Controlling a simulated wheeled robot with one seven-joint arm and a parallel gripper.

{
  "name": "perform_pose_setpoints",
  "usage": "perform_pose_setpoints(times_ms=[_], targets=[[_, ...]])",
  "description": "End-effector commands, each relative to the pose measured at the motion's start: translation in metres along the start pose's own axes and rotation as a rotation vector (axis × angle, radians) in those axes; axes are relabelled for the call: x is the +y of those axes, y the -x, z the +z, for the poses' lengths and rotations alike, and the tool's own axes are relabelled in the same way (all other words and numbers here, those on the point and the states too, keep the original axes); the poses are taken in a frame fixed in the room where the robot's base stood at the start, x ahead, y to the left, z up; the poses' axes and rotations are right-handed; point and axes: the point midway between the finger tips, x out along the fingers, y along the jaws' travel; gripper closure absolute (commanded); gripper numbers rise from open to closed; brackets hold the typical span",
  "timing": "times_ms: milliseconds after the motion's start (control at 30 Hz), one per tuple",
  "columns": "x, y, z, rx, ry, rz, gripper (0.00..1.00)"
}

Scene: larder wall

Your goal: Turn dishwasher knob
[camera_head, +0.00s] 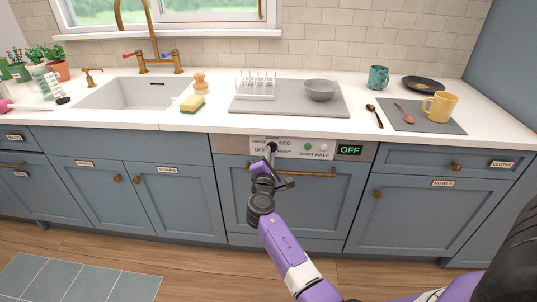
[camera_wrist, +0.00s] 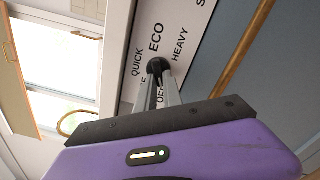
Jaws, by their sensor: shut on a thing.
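The dishwasher knob (camera_wrist: 156,64) is a small dark round knob on the white label panel, with QUICK, ECO, HEAVY and OFF printed around it in the wrist view. My gripper (camera_wrist: 159,72) is shut on the knob, its two grey fingers at the knob's sides. In the head view my gripper (camera_head: 270,152) reaches the panel (camera_head: 290,148) at the front of the dishwasher (camera_head: 290,195), and hides much of the knob. The display (camera_head: 349,150) at the panel's right reads OFF in green. The knob's pointer direction cannot be made out.
A brass handle bar (camera_head: 315,174) runs across the dishwasher door just below the panel. The white counter (camera_head: 200,122) overhangs above, with a drying mat (camera_head: 300,110), a sponge (camera_head: 192,103) and a yellow mug (camera_head: 441,106) on it. Blue cabinets flank both sides.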

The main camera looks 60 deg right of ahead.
Motion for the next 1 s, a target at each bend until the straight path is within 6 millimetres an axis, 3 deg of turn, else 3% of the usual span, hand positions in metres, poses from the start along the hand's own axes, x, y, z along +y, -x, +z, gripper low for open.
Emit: perform_pose_setpoints(times_ms=[500,533,633,1000], targets=[[-0.0013,0.0011,-0.0021,0.004,0.022,-0.001,1.00],[-0.0013,0.0011,-0.0022,0.004,0.022,-0.001,0.85],[-0.0012,0.0009,-0.0018,0.004,0.021,-0.001,0.67],[-0.0009,0.0042,-0.0010,0.002,0.019,-0.001,0.67]])
